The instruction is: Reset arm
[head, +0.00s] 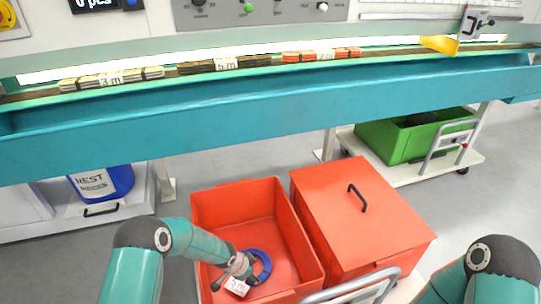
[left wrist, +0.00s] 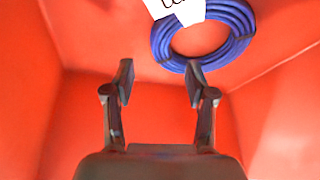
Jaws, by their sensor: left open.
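My left gripper shows in the head view (head: 232,280), reaching down into an open red crate (head: 232,199). In the left wrist view the left gripper (left wrist: 160,82) is open, with nothing between its fingers. A coiled blue cable (head: 263,267) with a white label (head: 237,286) lies in the crate beside the gripper. The coil also shows in the left wrist view (left wrist: 242,42), above and right of the fingers and apart from them as far as I can tell. My right arm (head: 490,270) shows at the lower right; its gripper is out of view.
A lidded red crate (head: 360,215) with a black handle stands right of the open one. A teal conveyor bench (head: 270,105) carrying several labelled cable bundles (head: 112,79) spans the view. A green crate (head: 402,138) sits on a cart at right, and a blue container (head: 103,183) at left.

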